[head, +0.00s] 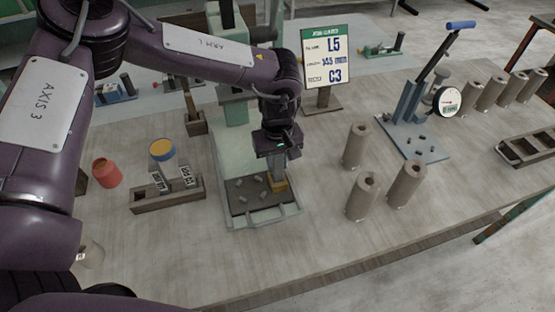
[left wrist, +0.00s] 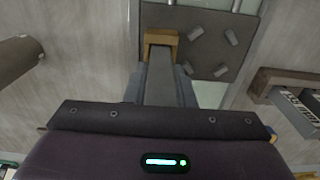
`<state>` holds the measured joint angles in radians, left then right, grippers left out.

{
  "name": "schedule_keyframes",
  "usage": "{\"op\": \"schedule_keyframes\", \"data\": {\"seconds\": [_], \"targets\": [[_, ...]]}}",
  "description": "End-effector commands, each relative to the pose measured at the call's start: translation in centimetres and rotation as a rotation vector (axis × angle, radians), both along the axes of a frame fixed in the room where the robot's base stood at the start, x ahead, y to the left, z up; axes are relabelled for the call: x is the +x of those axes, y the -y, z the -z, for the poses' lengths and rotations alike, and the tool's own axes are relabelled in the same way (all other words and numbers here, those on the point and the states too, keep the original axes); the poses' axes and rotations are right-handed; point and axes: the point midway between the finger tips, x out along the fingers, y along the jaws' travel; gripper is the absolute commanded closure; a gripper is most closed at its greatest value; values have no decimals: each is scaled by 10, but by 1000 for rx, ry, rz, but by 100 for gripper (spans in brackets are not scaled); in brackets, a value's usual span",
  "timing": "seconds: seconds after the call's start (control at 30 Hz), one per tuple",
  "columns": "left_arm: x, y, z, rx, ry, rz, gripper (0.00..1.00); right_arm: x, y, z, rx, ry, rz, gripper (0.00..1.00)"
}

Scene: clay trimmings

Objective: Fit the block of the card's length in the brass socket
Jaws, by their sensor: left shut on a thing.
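The job card (head: 326,55) stands upright on a post at the back; it reads L5, a length that looks like 14.5, and C3. The brass socket (head: 280,186) sits at the right side of a dark plate; it shows as a yellow bracket in the left wrist view (left wrist: 174,37). My left gripper (head: 277,158) is right above it, shut on a grey block (left wrist: 160,75). The block's far end is at the socket, with brass around it; how deep it sits I cannot tell. My right gripper is not in view.
Pale machine tray (head: 262,218) holds the dark plate with several grey clay bits. A wooden rack (head: 168,199) with labelled blocks is left, near a red pot (head: 106,172) and a yellow-topped jar (head: 162,150). Clay cylinders (head: 406,184) and a blue lever press (head: 415,145) are right.

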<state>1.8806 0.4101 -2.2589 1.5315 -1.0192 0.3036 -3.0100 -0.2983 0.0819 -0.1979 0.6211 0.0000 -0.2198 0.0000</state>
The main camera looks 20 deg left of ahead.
Motion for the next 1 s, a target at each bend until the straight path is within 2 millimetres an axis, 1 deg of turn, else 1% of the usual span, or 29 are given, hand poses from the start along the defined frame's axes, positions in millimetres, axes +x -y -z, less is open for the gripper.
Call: {"op": "schedule_keyframes", "data": {"seconds": [0.03, 0.07, 0.2, 0.23, 0.47, 0.57, 0.63, 0.77, 1.0], "targets": [[0, 0, 2, 0, 0, 0, 100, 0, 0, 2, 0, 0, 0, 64], [0, 0, 3, 0, 0, 0, 76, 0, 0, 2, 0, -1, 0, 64], [0, 0, 2, 1, -1, 0, 58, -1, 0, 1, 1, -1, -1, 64], [0, 0, 2, 1, -1, 0, 56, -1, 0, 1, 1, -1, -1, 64], [0, 0, 2, 1, -1, 0, 56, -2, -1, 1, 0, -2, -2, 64], [0, 0, -3, 1, 1, 0, 56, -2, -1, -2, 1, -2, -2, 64], [1, 0, -8, 1, 3, 0, 56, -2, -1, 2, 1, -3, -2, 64], [1, 0, -30, 0, 5, 1, 56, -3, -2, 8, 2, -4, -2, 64], [1, 0, -84, 1, 5, 1, 56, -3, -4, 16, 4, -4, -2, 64]]}}
